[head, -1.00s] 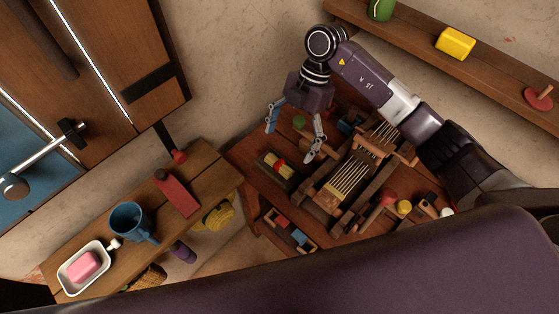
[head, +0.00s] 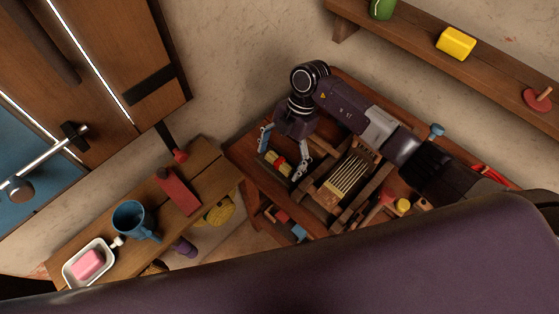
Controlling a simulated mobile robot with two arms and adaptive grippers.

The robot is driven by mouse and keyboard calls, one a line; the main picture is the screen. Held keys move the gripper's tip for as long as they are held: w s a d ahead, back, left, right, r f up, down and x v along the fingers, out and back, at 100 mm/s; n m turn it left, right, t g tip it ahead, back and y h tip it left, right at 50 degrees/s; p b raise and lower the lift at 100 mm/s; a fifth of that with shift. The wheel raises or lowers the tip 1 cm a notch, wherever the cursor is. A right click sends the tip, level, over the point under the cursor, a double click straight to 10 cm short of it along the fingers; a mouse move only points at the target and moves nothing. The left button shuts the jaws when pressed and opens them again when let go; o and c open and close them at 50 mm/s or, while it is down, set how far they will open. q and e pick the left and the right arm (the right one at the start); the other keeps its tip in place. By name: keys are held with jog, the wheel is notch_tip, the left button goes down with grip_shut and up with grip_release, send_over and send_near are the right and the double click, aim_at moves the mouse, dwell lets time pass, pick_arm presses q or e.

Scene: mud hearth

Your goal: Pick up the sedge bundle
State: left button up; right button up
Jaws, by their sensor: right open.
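What looks like the sedge bundle (head: 277,163), a short yellow-green roll with a red band, lies on the wooden table (head: 242,158) near its left end. My right gripper (head: 284,154) points down over it. One finger is beyond the bundle's upper left and the other at its right side, with the bundle showing between them. The fingers are open and hold nothing. Whether a fingertip touches the bundle, I cannot tell. My left gripper is not in view.
A wooden frame with pale strands (head: 348,176) stands right of the bundle. A box with coloured blocks (head: 287,223) sits at the table's front. A bench at left holds a red block (head: 178,191), a blue mug (head: 133,219) and a soap dish (head: 70,275). A shelf (head: 405,41) hangs upper right.

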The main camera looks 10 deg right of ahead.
jog(key=shift+c, duration=0.6)
jog(key=c, duration=1.1)
jog(key=shift+r, duration=0.1)
